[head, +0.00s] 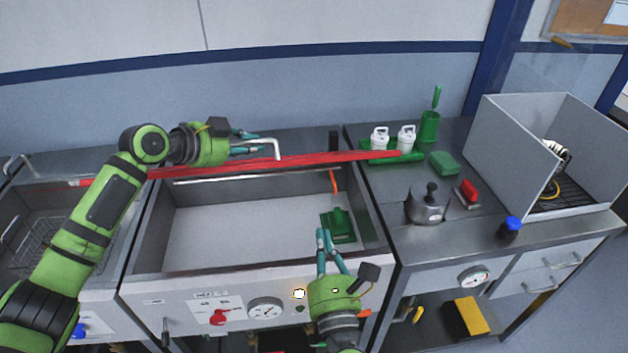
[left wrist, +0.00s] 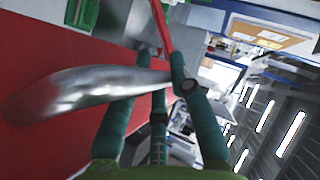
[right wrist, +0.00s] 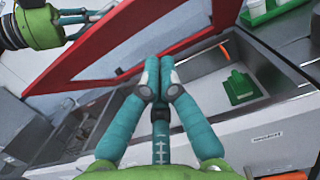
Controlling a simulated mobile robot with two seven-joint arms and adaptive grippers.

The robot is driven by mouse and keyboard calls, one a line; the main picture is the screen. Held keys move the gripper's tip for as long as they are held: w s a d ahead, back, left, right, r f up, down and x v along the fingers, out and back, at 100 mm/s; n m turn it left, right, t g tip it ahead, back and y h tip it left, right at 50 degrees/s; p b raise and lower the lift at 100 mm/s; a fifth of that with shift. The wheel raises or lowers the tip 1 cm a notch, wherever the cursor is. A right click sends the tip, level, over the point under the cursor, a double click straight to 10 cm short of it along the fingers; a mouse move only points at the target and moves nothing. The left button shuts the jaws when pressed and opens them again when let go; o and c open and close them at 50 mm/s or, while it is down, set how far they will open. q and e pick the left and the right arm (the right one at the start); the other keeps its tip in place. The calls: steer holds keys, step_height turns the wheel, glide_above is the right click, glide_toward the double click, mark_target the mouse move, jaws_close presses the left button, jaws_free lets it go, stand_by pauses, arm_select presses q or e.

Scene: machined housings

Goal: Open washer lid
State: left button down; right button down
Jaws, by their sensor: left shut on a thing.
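The washer lid (head: 310,161) is red and raised above the washer basin (head: 235,235), seen nearly edge-on in the head view. Its red frame (right wrist: 105,55) slants across the right wrist view, and a red face (left wrist: 40,85) fills the left of the left wrist view. My left gripper (head: 254,142) is shut on the lid's bent metal handle (head: 277,148); the handle (left wrist: 90,88) passes between its fingers. My right gripper (head: 323,233) is empty in front of the basin, with its fingertips together (right wrist: 158,75).
A green tool (head: 339,224) lies in the basin. White bottles (head: 380,138) stand in a green tray on the right counter, beside a green block (head: 444,163), a metal pot (head: 428,206) and a grey booth (head: 520,150). A wire basket (head: 45,245) sits in the left sink.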

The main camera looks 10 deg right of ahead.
steer(key=w+r, duration=0.4)
steer(key=w, duration=0.7)
steer(key=shift+w+r, duration=0.35)
steer(key=shift+r, duration=0.05)
